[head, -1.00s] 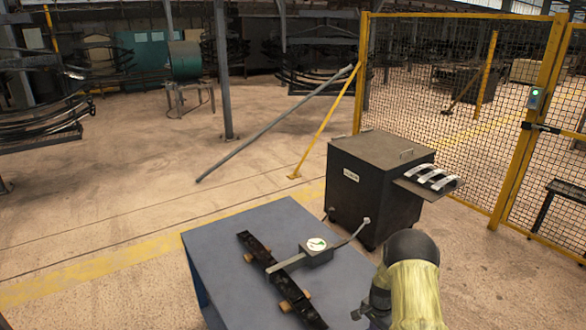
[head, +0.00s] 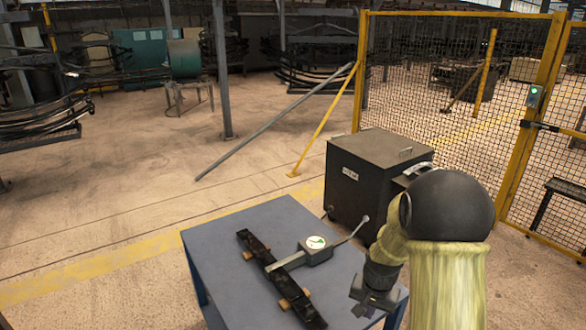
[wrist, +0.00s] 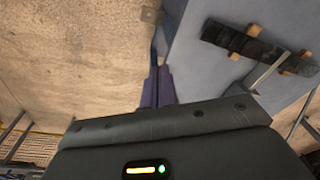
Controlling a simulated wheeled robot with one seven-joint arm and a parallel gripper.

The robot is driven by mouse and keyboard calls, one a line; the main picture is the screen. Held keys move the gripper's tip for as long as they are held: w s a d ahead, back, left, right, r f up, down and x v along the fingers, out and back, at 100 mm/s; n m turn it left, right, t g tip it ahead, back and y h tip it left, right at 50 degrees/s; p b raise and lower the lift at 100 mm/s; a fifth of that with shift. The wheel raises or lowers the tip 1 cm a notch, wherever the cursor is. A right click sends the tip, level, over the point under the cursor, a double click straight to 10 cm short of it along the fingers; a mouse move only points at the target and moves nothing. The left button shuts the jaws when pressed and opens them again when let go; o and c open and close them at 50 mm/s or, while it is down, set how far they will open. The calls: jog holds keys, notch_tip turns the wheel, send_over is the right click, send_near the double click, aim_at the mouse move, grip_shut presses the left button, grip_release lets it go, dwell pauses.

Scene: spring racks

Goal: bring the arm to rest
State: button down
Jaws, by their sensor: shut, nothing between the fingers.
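My gripper (head: 374,303) is low at the right edge of the blue-grey table (head: 225,240) in the head view, under my pale yellow arm. Its fingers (wrist: 157,88) show in the wrist view, pressed together with nothing between them. They point past the table edge, with floor to one side. My gripper is apart from the dark spring leaf (head: 262,250), which lies on wooden blocks on the table. A gauge with a round white dial (head: 316,243) sits against the leaf. The leaf also shows in the wrist view (wrist: 250,45).
A dark cabinet (head: 360,185) stands behind the table, its right side partly hidden by my arm. A yellow-framed mesh fence (head: 450,80) and gate are at the right. A leaning grey pole (head: 280,122) is behind. The floor at the left (head: 100,210) is clear.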

jog(key=s+a+r+n, duration=0.2)
jog(key=s+r, duration=0.2)
jog(key=s, duration=0.3)
jog(key=s+a+r+n+t, duration=0.1)
jog(key=s+a+r+n, duration=0.1)
jog(key=s+r, duration=0.3)
jog(key=s+n, duration=0.1)
jog(key=s, duration=0.2)
jog(key=shift+s, duration=0.2)
jog(key=shift+w+a+n, duration=0.15)
jog(key=shift+a+n, duration=0.05)
jog(key=shift+n, duration=0.1)
